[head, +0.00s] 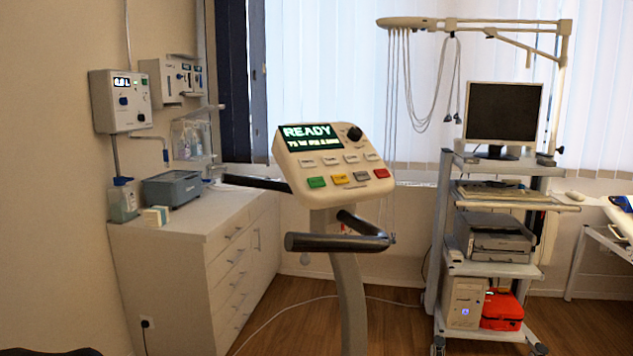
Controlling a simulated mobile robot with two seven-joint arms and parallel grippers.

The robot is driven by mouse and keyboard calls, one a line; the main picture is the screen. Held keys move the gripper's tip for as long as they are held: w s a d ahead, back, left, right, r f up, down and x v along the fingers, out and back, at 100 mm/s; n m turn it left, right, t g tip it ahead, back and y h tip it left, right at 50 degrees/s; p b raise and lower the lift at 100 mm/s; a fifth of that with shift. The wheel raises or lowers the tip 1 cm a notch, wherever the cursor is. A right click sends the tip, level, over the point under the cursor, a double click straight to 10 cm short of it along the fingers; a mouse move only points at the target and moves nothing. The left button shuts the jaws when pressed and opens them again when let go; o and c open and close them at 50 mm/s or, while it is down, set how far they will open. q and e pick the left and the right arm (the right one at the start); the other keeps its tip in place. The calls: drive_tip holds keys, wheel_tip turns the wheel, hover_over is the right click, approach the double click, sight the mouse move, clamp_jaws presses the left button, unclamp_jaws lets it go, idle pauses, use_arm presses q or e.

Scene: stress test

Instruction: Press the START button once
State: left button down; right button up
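The console (330,165) stands on a pale post in the middle of the head view, tilted toward me. Its screen (310,137) reads READY, with a smaller line below that I cannot read surely. A lower row has a green button (316,182), a yellow button (340,178), a grey button (361,175) and a red button (381,173). Their labels are too small to read, so I cannot tell which one says START. Several pale buttons and a black knob (354,133) sit above them. Neither of my grippers is in view.
Black handlebars (335,242) stick out below the console toward me. A white drawer cabinet (205,240) stands at left, a wheeled equipment cart (492,265) at right. A cable (270,318) lies on the wooden floor. A dark shape at the bottom left edge is unclear.

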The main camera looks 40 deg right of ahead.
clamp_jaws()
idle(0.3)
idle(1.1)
